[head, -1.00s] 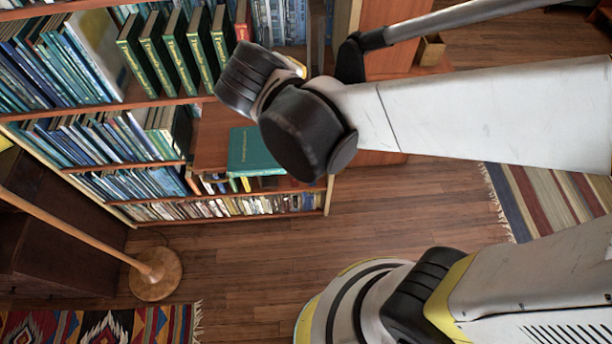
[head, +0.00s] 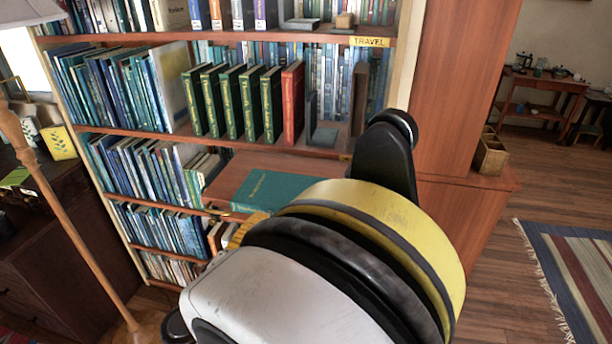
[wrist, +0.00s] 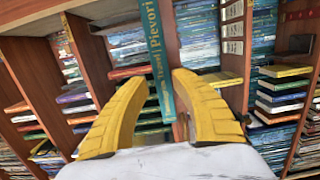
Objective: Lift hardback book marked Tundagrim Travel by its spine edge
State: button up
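A teal hardback book (head: 275,190) lies flat on a wooden ledge in the head view; my arm covers its near right part. Its gold cover lettering is too small to read. In the wrist view a teal spine (wrist: 160,45) with pale lettering, partly reading "Travel" and "Pievori", runs between my fingers; I cannot read "Tundagrim". My gripper (wrist: 158,82) is open, its yellow fingers on either side of the spine, with gaps visible. Whether the spine is between the tips or just beyond them I cannot tell. In the head view my wrist hides most of the gripper.
The wooden ledge (head: 232,177) juts from the bookcase. Above it stand several dark green books (head: 228,103), a red book (head: 292,102) and a grey bookend (head: 322,137). A wooden floor lamp pole (head: 65,215) stands at left. Open floor (head: 490,260) lies at right.

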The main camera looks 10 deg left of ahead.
aim_at(274, 214)
jog(key=shift+x, duration=0.95)
jog(key=b+x, duration=0.1)
jog(key=x, duration=0.1)
jog(key=b+x, duration=0.1)
jog(key=x, duration=0.1)
jog(key=shift+w+d+f, duration=0.2)
jog(key=shift+w+d, duration=0.05)
jog(key=shift+w+r, duration=0.1)
jog(key=shift+w, duration=0.25)
jog(key=shift+c, duration=0.4)
grip_shut()
